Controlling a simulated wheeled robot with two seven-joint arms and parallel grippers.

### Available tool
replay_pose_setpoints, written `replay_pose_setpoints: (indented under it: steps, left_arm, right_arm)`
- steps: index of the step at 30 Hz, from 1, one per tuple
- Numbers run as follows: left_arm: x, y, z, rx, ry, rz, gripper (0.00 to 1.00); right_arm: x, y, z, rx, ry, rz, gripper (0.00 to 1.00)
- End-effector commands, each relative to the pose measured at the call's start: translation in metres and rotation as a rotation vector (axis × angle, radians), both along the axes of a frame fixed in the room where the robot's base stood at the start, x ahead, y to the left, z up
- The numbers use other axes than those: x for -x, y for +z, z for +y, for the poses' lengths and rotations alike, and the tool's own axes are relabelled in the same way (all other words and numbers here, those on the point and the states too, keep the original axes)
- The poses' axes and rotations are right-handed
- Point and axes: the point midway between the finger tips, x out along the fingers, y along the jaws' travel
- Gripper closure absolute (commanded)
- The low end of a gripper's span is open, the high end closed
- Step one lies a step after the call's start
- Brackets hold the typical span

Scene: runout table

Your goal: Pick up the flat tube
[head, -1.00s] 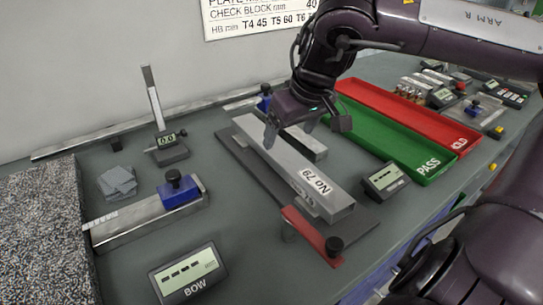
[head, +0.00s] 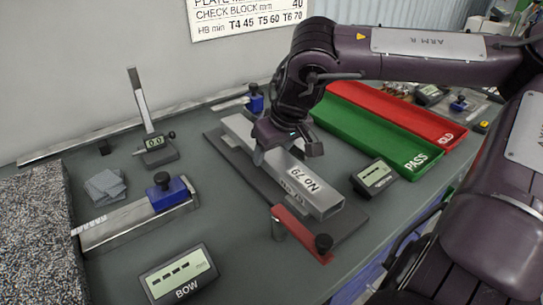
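The flat tube (head: 319,195) is a grey rectangular bar marked "No 79". In the head view it lies lengthwise on a dark flat plate (head: 350,219), its open end toward the front right. My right gripper (head: 287,154) is low over the tube's middle, pointing down, with one finger on each side of it. The fingers look wider apart than the tube, so the gripper appears open; contact is not clear. The gripper hides part of the tube. My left gripper is not in view.
A red stop bar with a black knob (head: 302,238) stands near the tube's front end. A small display (head: 375,177) and a green PASS tray (head: 375,133) lie to the right, with a red tray (head: 400,112) behind. A BOW display (head: 178,275) stands at the front left.

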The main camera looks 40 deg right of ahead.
Motion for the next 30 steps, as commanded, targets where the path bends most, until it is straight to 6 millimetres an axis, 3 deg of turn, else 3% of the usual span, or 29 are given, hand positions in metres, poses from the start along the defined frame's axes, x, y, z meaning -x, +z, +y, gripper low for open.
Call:
replay_pose_setpoints:
  steps: [1,9,22,26,30]
  left_arm:
    - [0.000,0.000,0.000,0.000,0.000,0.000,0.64]
    - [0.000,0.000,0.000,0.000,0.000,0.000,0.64]
    - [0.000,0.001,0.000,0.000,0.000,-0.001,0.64]
    - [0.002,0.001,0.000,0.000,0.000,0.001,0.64]
    - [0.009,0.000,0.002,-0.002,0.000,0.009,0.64]
  right_arm:
    - [0.000,0.000,0.000,0.000,0.000,0.000,0.50]
    - [0.000,0.000,0.000,0.000,0.000,0.000,0.85]
    - [-0.001,0.011,0.000,0.001,0.001,-0.006,0.86]
    - [-0.001,0.028,0.000,0.002,0.000,-0.006,0.86]
    - [-0.002,0.061,0.000,0.004,0.000,-0.010,0.86]
